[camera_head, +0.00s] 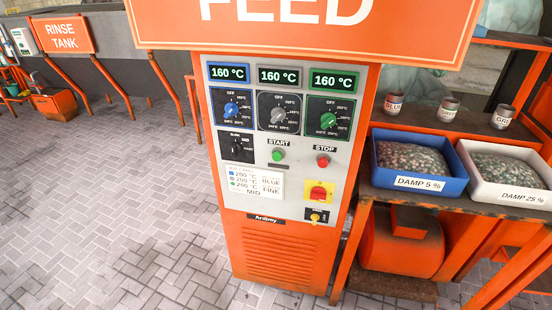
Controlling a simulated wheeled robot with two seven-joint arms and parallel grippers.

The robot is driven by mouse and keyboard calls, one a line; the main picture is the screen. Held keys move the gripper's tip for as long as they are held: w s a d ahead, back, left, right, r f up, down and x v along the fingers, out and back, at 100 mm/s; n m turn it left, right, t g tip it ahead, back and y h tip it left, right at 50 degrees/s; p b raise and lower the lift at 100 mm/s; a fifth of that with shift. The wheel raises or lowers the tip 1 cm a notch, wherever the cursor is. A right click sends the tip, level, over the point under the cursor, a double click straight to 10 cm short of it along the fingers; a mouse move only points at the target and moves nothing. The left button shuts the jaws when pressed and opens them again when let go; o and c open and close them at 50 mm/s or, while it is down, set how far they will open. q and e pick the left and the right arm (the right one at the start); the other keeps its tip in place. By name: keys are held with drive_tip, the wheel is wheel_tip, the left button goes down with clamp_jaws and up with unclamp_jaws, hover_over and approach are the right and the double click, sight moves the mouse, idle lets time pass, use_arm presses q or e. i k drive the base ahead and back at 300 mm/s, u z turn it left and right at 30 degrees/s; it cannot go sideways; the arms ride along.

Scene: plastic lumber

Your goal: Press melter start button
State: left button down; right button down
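The green start button (278,155) sits under a "START" label on the grey panel (265,205) of the orange melter cabinet (275,255). The red stop button (323,161) is to its right. Above are three dials, blue (231,109), grey (278,115) and green (328,120), under three displays that each read 160 °C. A black selector (236,147) is to the left of the start button. A red switch on a yellow plate (319,193) and a small yellow knob (315,217) are lower right. Neither of my grippers is in view.
A large orange "FEED" sign (300,25) overhangs the cabinet top. At right, a bench holds a blue tray (420,184) marked DAMP 5 %, a white tray (505,193) marked DAMP 25 % and small cups. Paved floor (110,210) is clear at left.

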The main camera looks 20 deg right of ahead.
sight(277, 156)
drive_tip(key=u, duration=1)
drive_tip(key=i, duration=0.65)
drive_tip(key=z, duration=1)
